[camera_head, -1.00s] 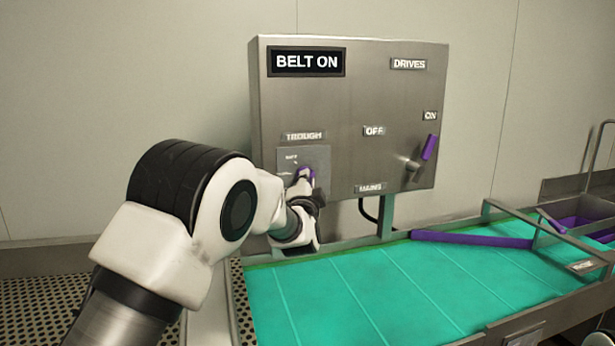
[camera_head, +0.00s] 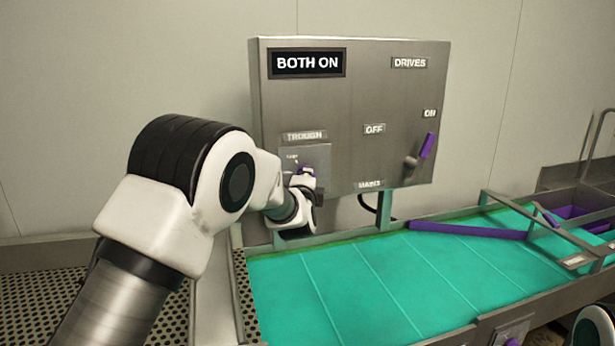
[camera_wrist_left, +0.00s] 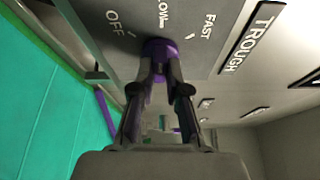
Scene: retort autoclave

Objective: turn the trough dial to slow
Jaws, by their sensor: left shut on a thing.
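The purple trough dial (camera_wrist_left: 160,47) sits on a grey plate (camera_head: 318,158) at the lower left of the steel control box (camera_head: 330,110). My left gripper (camera_wrist_left: 160,66) is shut on the dial, one finger on each side. In the head view the left gripper (camera_head: 304,180) covers most of the dial. The wrist view shows the marks OFF, a partly cut "LOW" and FAST around it. The "LOW" mark is just above the dial; the pointer is hard to make out. The display (camera_head: 307,63) reads BOTH ON. My right gripper is not in view.
A teal belt (camera_head: 370,280) runs below the box. A purple bar (camera_head: 468,230) lies along the belt's far side.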

